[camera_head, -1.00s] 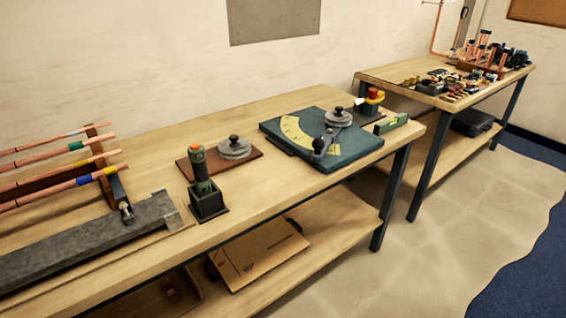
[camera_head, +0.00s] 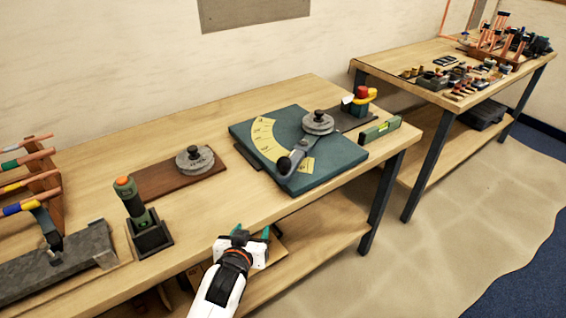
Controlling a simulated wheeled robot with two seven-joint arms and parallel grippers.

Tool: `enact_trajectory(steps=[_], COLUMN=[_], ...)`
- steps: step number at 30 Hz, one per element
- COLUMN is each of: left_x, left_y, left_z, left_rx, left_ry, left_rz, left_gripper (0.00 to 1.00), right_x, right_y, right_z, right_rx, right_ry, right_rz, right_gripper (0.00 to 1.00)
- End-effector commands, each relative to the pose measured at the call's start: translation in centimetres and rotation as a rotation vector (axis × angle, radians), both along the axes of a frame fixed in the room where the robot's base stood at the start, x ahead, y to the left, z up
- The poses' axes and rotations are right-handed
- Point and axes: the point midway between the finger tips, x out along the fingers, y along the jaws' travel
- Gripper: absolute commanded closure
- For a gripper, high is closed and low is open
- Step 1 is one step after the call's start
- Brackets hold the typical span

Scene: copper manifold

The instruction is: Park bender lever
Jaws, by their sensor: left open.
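The bender (camera_head: 330,167) is a dark teal plate with a yellow angle scale (camera_head: 268,139) on the near workbench. A grey round die with a black knob (camera_head: 318,121) sits on it. The bender lever (camera_head: 298,154) runs from the die toward the front left, its dark grip end (camera_head: 285,165) lying near the plate's front edge, by the scale's lower end. My left gripper (camera_head: 254,234) is open and empty at the bench's front edge, in front of and below the bender, apart from the lever. My right gripper is out of view.
A green-and-black tool with an orange top (camera_head: 134,199) stands in a dark holder left of my gripper. A spare die (camera_head: 195,159) lies on a brown board. A green level (camera_head: 380,129) and a red-topped item (camera_head: 361,97) are right of the bender. Copper tubes (camera_head: 25,182) lie far left.

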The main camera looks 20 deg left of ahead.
Motion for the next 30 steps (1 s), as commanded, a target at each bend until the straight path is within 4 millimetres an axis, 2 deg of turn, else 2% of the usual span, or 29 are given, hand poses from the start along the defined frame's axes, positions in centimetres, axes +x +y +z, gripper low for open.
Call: enact_trajectory(steps=[6,13,20,30], left_x=[4.2,7.4,9.9,16.6], left_y=[-1.0,-2.5,-2.6,-2.2], left_z=[2.9,5.8,6.5,6.5], left_rx=[-0.033,-0.068,-0.072,-0.072], left_ry=[-0.205,-0.393,-0.425,-0.423], left_rz=[-0.001,-0.032,-0.041,-0.04], left_gripper=[0.42,0.42,0.42,0.42], right_x=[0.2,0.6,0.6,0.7], right_y=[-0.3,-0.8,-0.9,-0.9], right_z=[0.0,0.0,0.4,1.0], right_rx=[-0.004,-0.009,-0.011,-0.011], right_ry=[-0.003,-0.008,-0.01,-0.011], right_rz=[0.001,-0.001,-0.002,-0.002], right_gripper=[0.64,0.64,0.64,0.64])
